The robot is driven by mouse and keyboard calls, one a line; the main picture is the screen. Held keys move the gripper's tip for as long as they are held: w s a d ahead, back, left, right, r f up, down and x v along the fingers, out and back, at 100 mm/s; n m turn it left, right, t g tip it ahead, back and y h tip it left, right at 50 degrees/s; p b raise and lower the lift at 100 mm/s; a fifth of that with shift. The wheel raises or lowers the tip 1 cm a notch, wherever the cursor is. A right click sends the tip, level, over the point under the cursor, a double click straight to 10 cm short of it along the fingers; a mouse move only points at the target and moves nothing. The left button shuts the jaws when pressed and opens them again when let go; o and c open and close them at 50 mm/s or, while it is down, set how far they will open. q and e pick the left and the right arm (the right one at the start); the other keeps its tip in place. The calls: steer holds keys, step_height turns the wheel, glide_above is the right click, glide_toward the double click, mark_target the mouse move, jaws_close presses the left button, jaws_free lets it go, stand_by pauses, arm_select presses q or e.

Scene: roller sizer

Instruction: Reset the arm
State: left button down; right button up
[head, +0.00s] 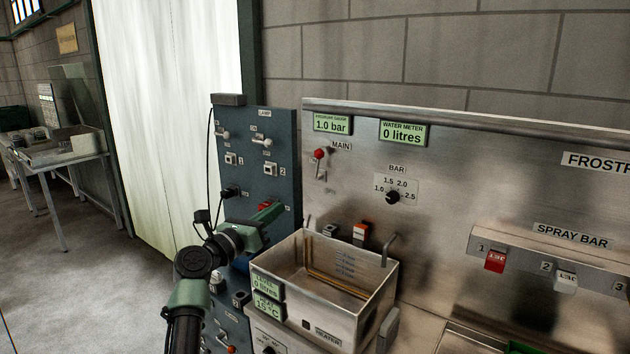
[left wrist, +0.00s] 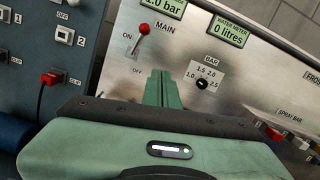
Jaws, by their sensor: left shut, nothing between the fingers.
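My left arm comes in from the lower left in the head view. Its green gripper (head: 270,211) is in front of the blue switch panel (head: 245,150), just above the left edge of the steel tank (head: 345,275). In the left wrist view the two green fingers (left wrist: 158,88) are together with nothing between them. They point toward the steel panel, below the red-knobbed MAIN lever (left wrist: 143,29) and left of the BAR dial (left wrist: 202,83). My right gripper is not in view.
The steel tank has a bent pipe at its right rim and displays on its left. The spray bar (head: 560,260) with numbered switches runs along the right. A cable hangs beside the blue panel. A table (head: 60,155) stands far left, with open floor before it.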

arm_select(q)
steer(key=s+a+f+m+g+y, duration=0.25)
steer(key=s+f+m, duration=0.65)
steer(key=f, duration=0.5)
steer(key=s+a+f+m+g+y, duration=0.15)
steer(key=s+f+m+g, duration=0.25)
steer(key=s+f+m, duration=0.65)
steer(key=s+a+f+m+g+y, duration=0.2)
steer(key=s+f+m, duration=0.25)
steer(key=s, duration=0.65)
steer(key=s+a+f+m+g+y, duration=0.25)
steer(key=s+m, duration=0.25)
steer(key=s, duration=0.6)
steer(key=s+a+f+m+g+y, duration=0.1)
steer(key=s+a+f+m+y, duration=0.2)
steer(key=s, duration=0.8)
step_height(320, 180, down, 30)
steer(key=s+m+g+b, duration=0.1)
steer(key=m+g+b, duration=0.1)
steer(key=b, duration=0.1)
steer(key=s+a+f+g+b, duration=0.1)
steer(key=s+a+f+b, duration=0.1)
steer(key=s+f, duration=1.5)
steer(key=shift+a+f+h, duration=0.2)
steer(key=shift+f+h, duration=0.15)
steer(key=shift+f, duration=0.3)
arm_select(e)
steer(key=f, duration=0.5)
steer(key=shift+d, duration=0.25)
